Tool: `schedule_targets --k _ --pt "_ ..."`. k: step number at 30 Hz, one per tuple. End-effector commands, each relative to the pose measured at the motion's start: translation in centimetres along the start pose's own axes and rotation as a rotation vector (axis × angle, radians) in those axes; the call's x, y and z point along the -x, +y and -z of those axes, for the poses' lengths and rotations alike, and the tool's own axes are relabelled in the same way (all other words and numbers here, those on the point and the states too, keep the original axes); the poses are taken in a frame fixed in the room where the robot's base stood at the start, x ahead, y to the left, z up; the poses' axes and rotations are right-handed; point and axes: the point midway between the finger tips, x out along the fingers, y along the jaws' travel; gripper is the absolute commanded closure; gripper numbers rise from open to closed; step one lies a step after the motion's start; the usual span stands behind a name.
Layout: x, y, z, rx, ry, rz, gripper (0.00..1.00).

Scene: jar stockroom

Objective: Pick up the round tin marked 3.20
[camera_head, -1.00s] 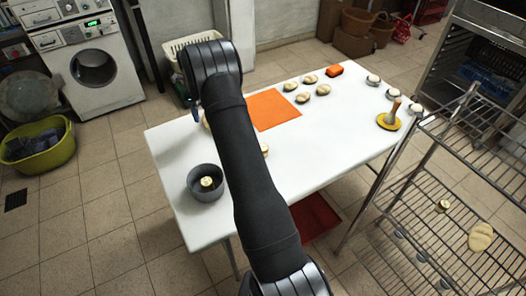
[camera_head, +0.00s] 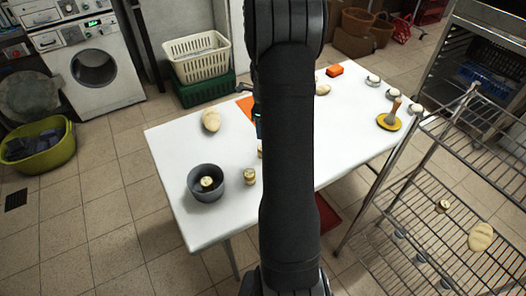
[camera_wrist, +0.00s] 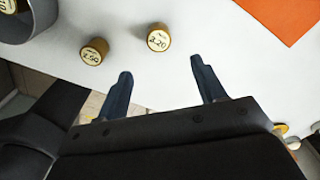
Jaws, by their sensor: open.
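The round tin marked 3.20 (camera_wrist: 158,38) stands on the white table in the wrist view, its label facing up. My gripper (camera_wrist: 160,66) is open and empty, its two dark fingers apart, with the tin just beyond the fingertips and roughly centred between them. A similar tin marked 1.50 (camera_wrist: 94,51) stands to its left. In the head view my arm hides most of the gripper. A sliver of a tin (camera_head: 260,150) beside the arm seems to be the 3.20 one; another tin (camera_head: 249,177) stands nearer the grey pot.
The grey pot (camera_head: 205,194) holds another tin (camera_head: 207,183). An orange mat (camera_wrist: 285,14) lies to the upper right in the wrist view. A wire rack (camera_head: 430,205) stands at the right.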

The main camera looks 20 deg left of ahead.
Motion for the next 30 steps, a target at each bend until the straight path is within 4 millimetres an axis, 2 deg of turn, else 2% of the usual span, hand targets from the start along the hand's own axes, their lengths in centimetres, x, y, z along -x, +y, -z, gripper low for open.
schedule_targets --k 3,9,17,27,30 --pt "-2.8 0.1 0.0 0.0 0.002 -0.004 0.37" --pt "-6.3 0.1 0.0 0.0 0.001 -0.003 0.37" --pt "-7.8 0.1 -0.1 0.0 0.001 -0.001 0.37" --pt "-12.1 0.2 -0.1 0.0 0.0 -0.001 0.37" --pt "-12.5 0.2 -0.1 0.0 0.0 0.0 0.37"
